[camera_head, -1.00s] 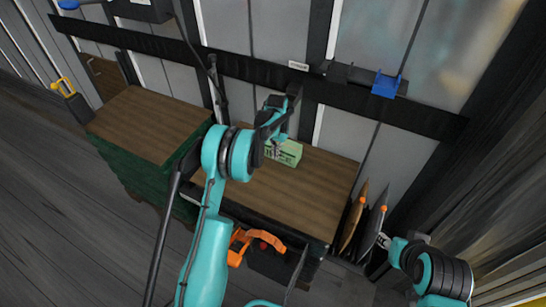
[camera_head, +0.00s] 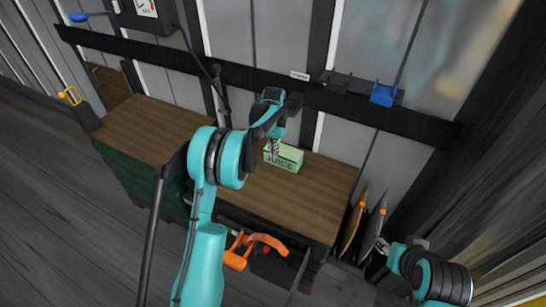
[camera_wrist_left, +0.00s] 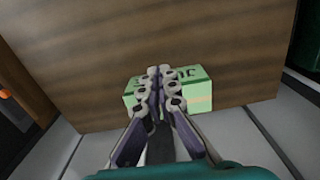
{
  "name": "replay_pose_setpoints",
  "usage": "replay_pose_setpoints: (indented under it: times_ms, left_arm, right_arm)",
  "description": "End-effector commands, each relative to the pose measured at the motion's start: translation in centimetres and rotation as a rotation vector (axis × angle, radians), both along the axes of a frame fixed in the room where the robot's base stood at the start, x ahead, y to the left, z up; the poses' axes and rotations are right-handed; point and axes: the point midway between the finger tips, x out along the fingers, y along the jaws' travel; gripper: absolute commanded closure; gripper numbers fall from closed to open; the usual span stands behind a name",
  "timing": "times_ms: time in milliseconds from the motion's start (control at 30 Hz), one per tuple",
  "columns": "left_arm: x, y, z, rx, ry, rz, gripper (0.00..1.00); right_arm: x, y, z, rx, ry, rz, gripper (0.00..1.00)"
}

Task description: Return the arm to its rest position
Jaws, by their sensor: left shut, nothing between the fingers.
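My left arm reaches in from the left and bends over the wooden workbench top (camera_head: 310,205). My left gripper (camera_head: 272,151) is shut and empty, pointing down beside the green juice box (camera_head: 287,157). In the left wrist view the shut fingers (camera_wrist_left: 160,75) overlap the green box (camera_wrist_left: 200,95), with the bench top beyond. The box sits on the bench near its back edge, its lettering partly showing. My right gripper (camera_head: 378,248) is at the lower right, beside the bench; its fingers are too small to read.
An open drawer (camera_head: 275,268) under the bench holds an orange tool (camera_head: 238,252). A green cabinet (camera_head: 140,180) with a wooden top stands left. Panels with orange dots (camera_head: 354,222) lean right of the bench. A dark rail (camera_head: 240,72) with a blue holder (camera_head: 384,93) crosses the wall.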

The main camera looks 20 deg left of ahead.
Motion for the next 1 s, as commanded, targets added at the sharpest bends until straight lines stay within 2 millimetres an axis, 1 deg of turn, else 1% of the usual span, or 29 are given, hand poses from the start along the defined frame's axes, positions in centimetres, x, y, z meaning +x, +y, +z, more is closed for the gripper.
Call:
replay_pose_setpoints:
  times_ms: [33,100,333,367,467,567,600,667,700,767,800,867,900,967,1000]
  left_arm:
    - [0.0,0.0,0.6,0.0,0.0,0.0,1.0]
    - [0.0,0.0,0.9,0.0,0.0,0.0,1.0]
    - [-0.2,-0.1,1.5,0.0,-0.004,0.001,1.0]
    - [-0.3,-0.1,1.8,0.001,-0.008,0.002,1.0]
    - [-1.3,-0.4,4.0,0.003,-0.035,0.01,1.0]
    - [-3.4,-1.0,7.3,0.004,-0.082,0.022,1.0]
    - [-4.4,-1.3,8.7,0.005,-0.105,0.029,1.0]
    - [-6.1,-1.6,10.8,0.006,-0.139,0.038,1.0]
    - [-7.3,-1.9,12.0,0.006,-0.163,0.044,1.0]
    - [-9.1,-2.2,13.6,0.005,-0.197,0.056,1.0]
    - [-10.5,-2.5,14.6,0.005,-0.219,0.062,1.0]
    - [-12.5,-2.8,15.8,0.003,-0.253,0.073,1.0]
    - [-13.9,-3.0,16.5,0.002,-0.277,0.079,1.0]
    - [-16.0,-3.3,17.4,-0.001,-0.31,0.088,1.0]
    - [-17.5,-3.5,17.8,-0.004,-0.333,0.095,1.0]
  right_arm:
    - [0.0,0.0,0.3,0.0,0.0,0.0,0.6]
    - [0.0,0.0,0.3,0.0,0.0,0.0,0.6]
    - [0.0,0.0,0.3,0.0,0.0,0.0,0.6]
    - [0.0,0.0,0.3,0.0,0.0,0.0,0.6]
    - [0.0,0.0,0.3,0.0,0.0,0.0,0.6]
    - [0.0,0.0,0.3,0.0,0.0,0.0,0.6]
    - [0.0,0.0,0.3,0.0,0.0,0.0,0.6]
    - [0.0,0.0,0.3,0.0,0.0,0.0,0.6]
    - [0.0,0.0,0.3,0.0,0.0,0.0,0.6]
    - [0.0,0.0,0.3,0.0,0.0,0.0,0.6]
    - [0.0,0.0,0.3,0.0,0.0,0.0,0.6]
    - [0.0,0.0,0.3,0.0,0.0,0.0,0.6]
    - [0.0,0.0,0.3,0.0,0.0,0.0,0.6]
    - [0.0,0.0,0.3,0.0,0.0,0.0,0.6]
    - [0.0,0.0,0.3,0.0,0.0,0.0,0.6]
